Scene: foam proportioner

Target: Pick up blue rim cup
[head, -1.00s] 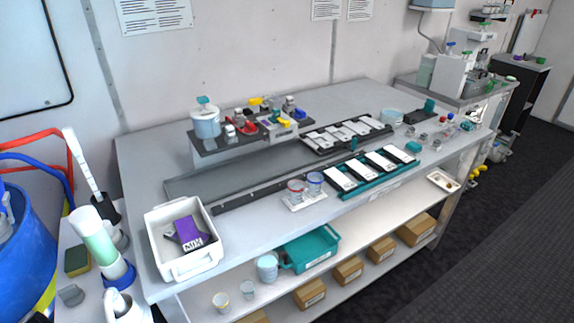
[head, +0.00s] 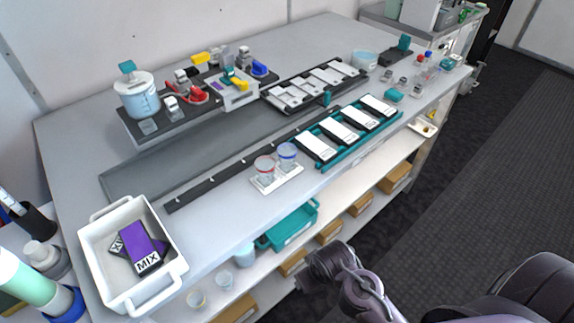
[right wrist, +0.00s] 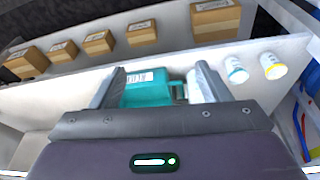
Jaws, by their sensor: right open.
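The blue rim cup (head: 287,155) is a clear cup standing upright in a white holder (head: 277,181) near the front edge of the bench. A red rim cup (head: 264,168) stands beside it on the left in the same holder. My right arm comes in at the lower right of the head view, in front of the bench and below its top, away from the cups. In the right wrist view my right gripper (right wrist: 160,82) is open and empty, with a teal bin (right wrist: 150,92) showing beyond its fingers. The blue rim cup is not recognisable there. My left gripper is not in view.
A teal rack of white packs (head: 340,135) stands right of the cups. A white tub (head: 93,232) with MIX packets sits at the left front. The lower shelf holds the teal bin, small cups (head: 222,281) and cardboard boxes (head: 360,203). The bench front edge lies between my arm and the cups.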

